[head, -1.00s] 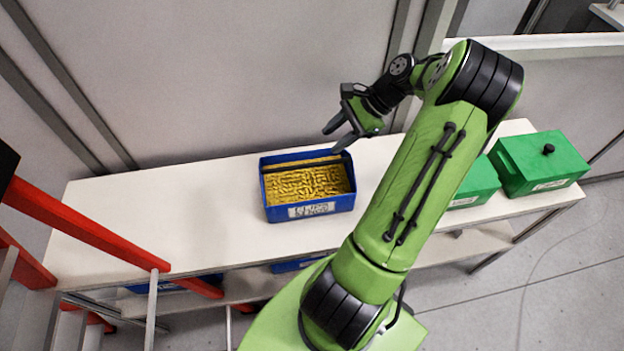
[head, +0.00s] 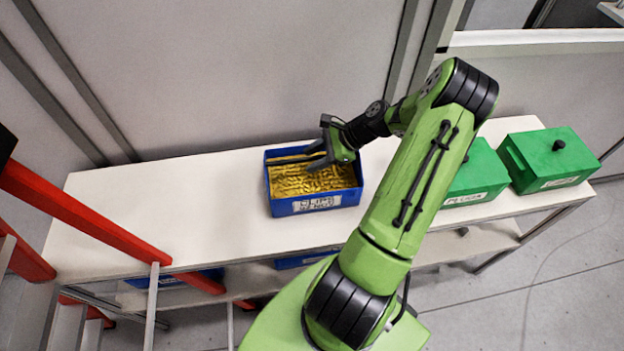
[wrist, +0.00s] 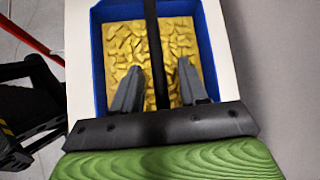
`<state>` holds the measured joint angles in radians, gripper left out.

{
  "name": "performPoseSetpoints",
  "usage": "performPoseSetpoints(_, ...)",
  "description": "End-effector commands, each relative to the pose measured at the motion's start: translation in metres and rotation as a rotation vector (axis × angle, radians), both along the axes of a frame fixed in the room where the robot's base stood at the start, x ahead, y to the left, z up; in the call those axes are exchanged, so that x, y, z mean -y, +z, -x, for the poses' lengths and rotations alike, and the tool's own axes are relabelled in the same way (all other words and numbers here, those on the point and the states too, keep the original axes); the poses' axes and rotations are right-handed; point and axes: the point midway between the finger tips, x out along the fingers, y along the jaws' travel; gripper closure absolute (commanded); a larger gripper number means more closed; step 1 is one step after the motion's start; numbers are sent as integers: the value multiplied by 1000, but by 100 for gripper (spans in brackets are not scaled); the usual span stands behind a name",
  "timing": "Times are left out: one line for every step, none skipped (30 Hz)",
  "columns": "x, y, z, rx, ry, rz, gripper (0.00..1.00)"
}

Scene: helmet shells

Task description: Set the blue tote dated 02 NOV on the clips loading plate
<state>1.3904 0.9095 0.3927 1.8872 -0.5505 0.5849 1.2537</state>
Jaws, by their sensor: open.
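A blue tote (head: 319,204) filled with yellow-gold pieces stands upright on the white bench. Its front label is too blurred to read the date. The tote also shows in the wrist view (wrist: 100,70), with a dark bar running across its opening. My gripper (head: 312,155) is over the rear part of the tote. In the wrist view my gripper (wrist: 158,75) is open, its two grey fingers apart with the dark bar between them; I cannot tell if they touch it. I cannot make out the clips loading plate.
The white bench (head: 170,215) has free room left of the tote. Two green lidded boxes, one nearer (head: 478,180) and one at the right end (head: 550,160), stand to the right. Blue bins (head: 300,260) sit on the lower shelf. Red rails (head: 90,220) cross the left side.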

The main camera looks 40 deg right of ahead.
Motion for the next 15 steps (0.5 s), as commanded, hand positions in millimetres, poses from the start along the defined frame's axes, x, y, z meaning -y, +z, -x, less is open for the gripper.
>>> performPoseSetpoints(-2,-3,-2,-1,1,0,57)
performPoseSetpoints(-3,-4,-2,-1,1,0,57)
performPoseSetpoints(-3,-4,-3,-1,0,1,57)
performPoseSetpoints(-3,-4,-3,0,0,1,57)
performPoseSetpoints(-3,-4,-3,1,0,2,57)
performPoseSetpoints(-3,-4,-3,-1,0,1,57)
performPoseSetpoints(-3,-4,-3,-1,0,1,57)
performPoseSetpoints(-3,-3,-2,-1,0,1,60)
performPoseSetpoints(-3,-3,-2,-1,0,1,66)
performPoseSetpoints(-3,-3,-2,-1,0,1,71)
performPoseSetpoints(-3,-3,-2,-1,0,1,75)
performPoseSetpoints(-3,-3,-2,-1,0,1,81)
performPoseSetpoints(-2,-3,-2,-1,0,1,86)
performPoseSetpoints(-2,-3,-2,-1,0,1,91)
performPoseSetpoints(-3,-3,-2,-1,0,1,97)
